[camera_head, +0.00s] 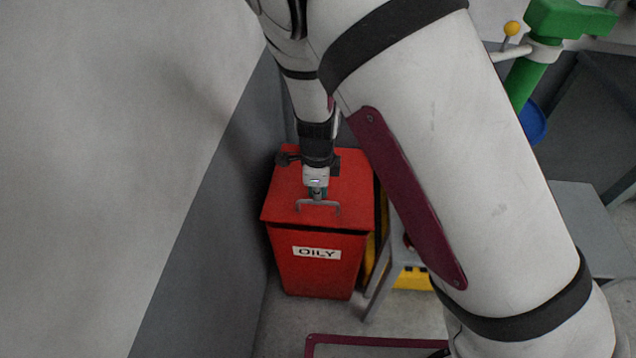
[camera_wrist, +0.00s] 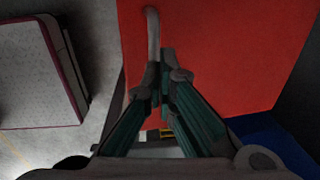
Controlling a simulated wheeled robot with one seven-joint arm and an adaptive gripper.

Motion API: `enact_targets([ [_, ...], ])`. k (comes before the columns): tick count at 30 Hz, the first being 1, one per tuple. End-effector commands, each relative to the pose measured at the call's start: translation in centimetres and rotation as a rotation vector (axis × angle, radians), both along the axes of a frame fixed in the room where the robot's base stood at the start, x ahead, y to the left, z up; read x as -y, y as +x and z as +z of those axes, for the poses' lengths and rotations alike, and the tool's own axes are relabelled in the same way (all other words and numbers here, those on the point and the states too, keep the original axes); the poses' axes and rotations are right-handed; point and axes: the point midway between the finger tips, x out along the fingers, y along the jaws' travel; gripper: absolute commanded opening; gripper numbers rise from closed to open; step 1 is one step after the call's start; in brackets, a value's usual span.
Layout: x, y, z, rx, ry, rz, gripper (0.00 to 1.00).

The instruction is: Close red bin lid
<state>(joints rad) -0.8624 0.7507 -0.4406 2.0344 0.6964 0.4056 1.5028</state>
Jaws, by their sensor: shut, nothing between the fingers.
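The red bin (camera_head: 318,268) with a white OILY label stands on the floor against the wall. Its red lid (camera_head: 350,185) lies over the top, with a dark strip under the front edge; I cannot tell whether it is fully seated. A grey handle (camera_head: 301,206) is on the lid near the front edge. My gripper (camera_head: 318,198) points down at the lid beside the handle. In the wrist view, my gripper (camera_wrist: 163,75) has its fingertips together and empty, next to the handle (camera_wrist: 152,35) and over the lid (camera_wrist: 230,55). Contact with the lid is unclear.
A grey wall (camera_head: 215,225) runs close along the bin's left side. A grey stand (camera_head: 390,262) and yellow items (camera_head: 412,278) are close on its right. A green post (camera_head: 525,80) with a blue round part (camera_head: 533,122) stands farther right. The floor before the bin shows some free room.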

Motion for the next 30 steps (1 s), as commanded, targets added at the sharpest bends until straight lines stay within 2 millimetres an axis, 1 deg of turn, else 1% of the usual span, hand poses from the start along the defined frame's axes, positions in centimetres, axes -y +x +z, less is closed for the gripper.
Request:
enact_targets([
  [3, 0.0, 0.1, -0.4, 0.0, 0.0, -0.001, 0.0],
  [13, 0.0, 0.0, -0.5, 0.0, 0.0, -0.001, 0.0],
  [16, 0.0, -0.2, -1.3, -0.002, 0.0, -0.002, 0.0],
  [21, 0.0, -1.1, -3.9, -0.003, 0.0, -0.002, 0.0],
  [23, 0.0, -1.2, -4.2, -0.001, 0.0, -0.001, 0.0],
  [30, 0.0, -1.4, -4.2, -0.002, -0.001, 0.0, 0.0],
])
